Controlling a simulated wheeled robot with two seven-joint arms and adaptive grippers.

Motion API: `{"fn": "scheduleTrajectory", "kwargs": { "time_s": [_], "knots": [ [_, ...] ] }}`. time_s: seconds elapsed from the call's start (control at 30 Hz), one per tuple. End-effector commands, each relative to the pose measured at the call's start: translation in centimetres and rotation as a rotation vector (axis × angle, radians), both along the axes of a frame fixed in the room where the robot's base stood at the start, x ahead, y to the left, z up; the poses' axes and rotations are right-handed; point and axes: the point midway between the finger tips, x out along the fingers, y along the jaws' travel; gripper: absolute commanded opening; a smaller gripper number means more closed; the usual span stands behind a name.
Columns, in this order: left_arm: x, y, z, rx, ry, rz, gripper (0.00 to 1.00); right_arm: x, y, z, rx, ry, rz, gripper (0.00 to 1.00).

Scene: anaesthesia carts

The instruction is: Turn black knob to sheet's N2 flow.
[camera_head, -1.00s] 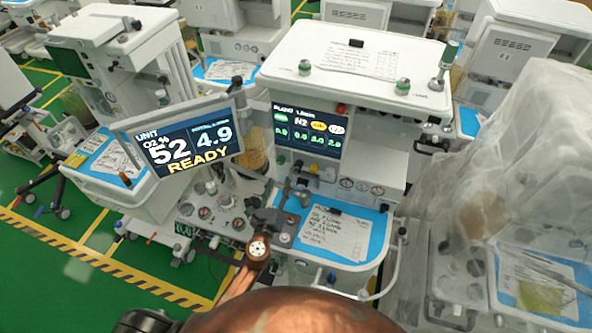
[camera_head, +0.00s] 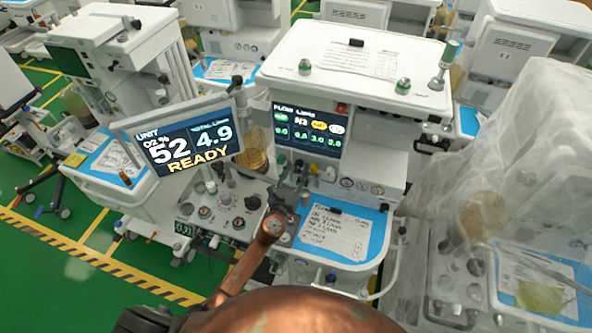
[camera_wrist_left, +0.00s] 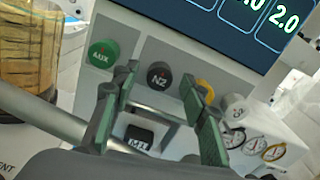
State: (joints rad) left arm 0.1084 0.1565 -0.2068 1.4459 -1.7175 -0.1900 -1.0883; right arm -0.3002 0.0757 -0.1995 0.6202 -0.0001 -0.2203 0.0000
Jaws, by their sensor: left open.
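The black N2 knob (camera_wrist_left: 159,76) is on a grey panel in the left wrist view, between the green AUX knob and the yellow knob. My left gripper (camera_wrist_left: 160,72) is open, its two green-padded fingers on either side of the N2 knob in the picture; I cannot tell whether they touch it. In the head view my left gripper (camera_head: 293,183) is at the panel below the flow screen (camera_head: 308,128) and hides part of the knob row. The sheet (camera_head: 335,232) lies on the blue worktop, its handwriting too small to read surely. My right gripper is not in view.
The green AUX knob (camera_wrist_left: 103,54), yellow knob (camera_wrist_left: 197,91) and white knob (camera_wrist_left: 235,106) flank the black one closely. Gauges (camera_wrist_left: 256,145) are at the right. A UNIT monitor (camera_head: 188,142) reading READY stands left of my arm. A plastic-draped cart (camera_head: 520,150) stands at the right.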

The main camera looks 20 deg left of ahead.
Motion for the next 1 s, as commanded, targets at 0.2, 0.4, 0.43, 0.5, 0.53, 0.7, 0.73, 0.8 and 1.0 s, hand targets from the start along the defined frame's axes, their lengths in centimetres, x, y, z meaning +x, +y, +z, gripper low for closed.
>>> {"fn": "scheduleTrajectory", "kwargs": {
  "time_s": [0.2,0.4,0.43,0.5,0.53,0.7,0.73,0.8,1.0],
  "knots": [
    [-0.03,0.02,0.01,-0.001,0.0,0.0,0.33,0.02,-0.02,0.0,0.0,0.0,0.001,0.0],
    [-0.05,0.04,0.0,-0.001,0.0,0.001,0.19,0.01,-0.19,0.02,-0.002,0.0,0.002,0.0],
    [-0.05,0.04,0.0,-0.001,0.0,0.001,0.17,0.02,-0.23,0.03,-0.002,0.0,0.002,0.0],
    [-0.05,0.04,0.0,-0.001,0.0,0.001,0.12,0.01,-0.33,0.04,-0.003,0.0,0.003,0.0],
    [-0.05,0.04,0.0,-0.001,0.0,0.001,0.1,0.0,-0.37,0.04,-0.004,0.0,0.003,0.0],
    [-0.06,0.04,0.0,-0.001,0.0,0.001,0.0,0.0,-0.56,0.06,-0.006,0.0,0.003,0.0],
    [-0.06,0.04,0.0,-0.001,0.0,0.001,0.0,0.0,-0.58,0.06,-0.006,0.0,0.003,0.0],
    [-0.06,0.04,-0.01,-0.003,0.0,0.001,0.0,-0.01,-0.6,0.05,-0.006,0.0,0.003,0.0],
    [-0.06,0.03,-0.07,-0.039,0.002,0.001,0.0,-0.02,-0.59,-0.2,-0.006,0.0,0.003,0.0]
  ]
}}
